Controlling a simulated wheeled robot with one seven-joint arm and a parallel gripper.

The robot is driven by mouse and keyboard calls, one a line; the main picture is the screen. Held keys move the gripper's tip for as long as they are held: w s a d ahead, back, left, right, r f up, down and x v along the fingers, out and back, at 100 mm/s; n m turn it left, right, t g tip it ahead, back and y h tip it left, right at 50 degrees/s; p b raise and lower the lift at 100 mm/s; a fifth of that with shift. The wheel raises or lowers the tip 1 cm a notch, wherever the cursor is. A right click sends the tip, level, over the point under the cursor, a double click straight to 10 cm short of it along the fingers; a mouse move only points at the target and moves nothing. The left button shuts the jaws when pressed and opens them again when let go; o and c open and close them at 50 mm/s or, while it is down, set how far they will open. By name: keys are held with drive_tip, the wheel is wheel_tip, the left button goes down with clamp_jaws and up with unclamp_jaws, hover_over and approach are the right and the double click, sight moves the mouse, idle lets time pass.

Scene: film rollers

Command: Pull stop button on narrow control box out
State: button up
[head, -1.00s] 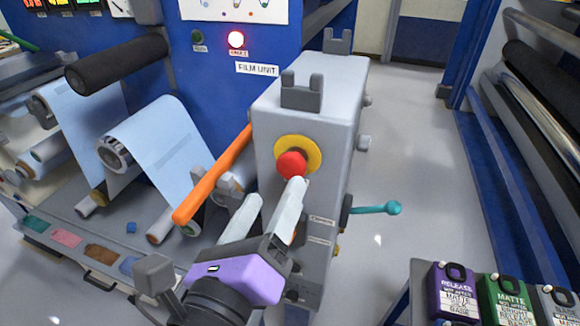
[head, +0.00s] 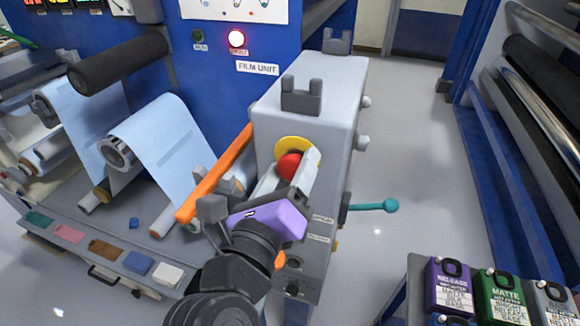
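The narrow control box (head: 335,110) is a tall grey box in the middle of the head view. Its stop button (head: 289,165) is a red knob on a yellow round plate (head: 311,153) on the front face. My gripper (head: 288,172), with pale fingers and a purple body, is at the button. One finger is to the left of the red knob and the other to its right. The fingers are apart with the knob between them. I cannot tell whether they touch it. The lower part of the knob and plate is hidden by my gripper.
A teal lever (head: 376,206) sticks out right of the box. An orange bar (head: 215,174) runs along its left side. Film rolls (head: 125,150) are at the left. Purple and green jugs (head: 451,285) stand at lower right. A red lamp (head: 236,38) glows on the blue panel.

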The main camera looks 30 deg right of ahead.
clamp_jaws()
drive_tip(key=shift+s+a, duration=0.5)
drive_tip(key=shift+a, duration=0.05)
drive_tip(key=shift+o, duration=1)
unclamp_jaws()
drive_tip(key=b+v, duration=0.1)
drive_tip(key=v, duration=0.7)
drive_tip(key=shift+b, duration=0.4)
drive_tip(key=shift+r, duration=0.1)
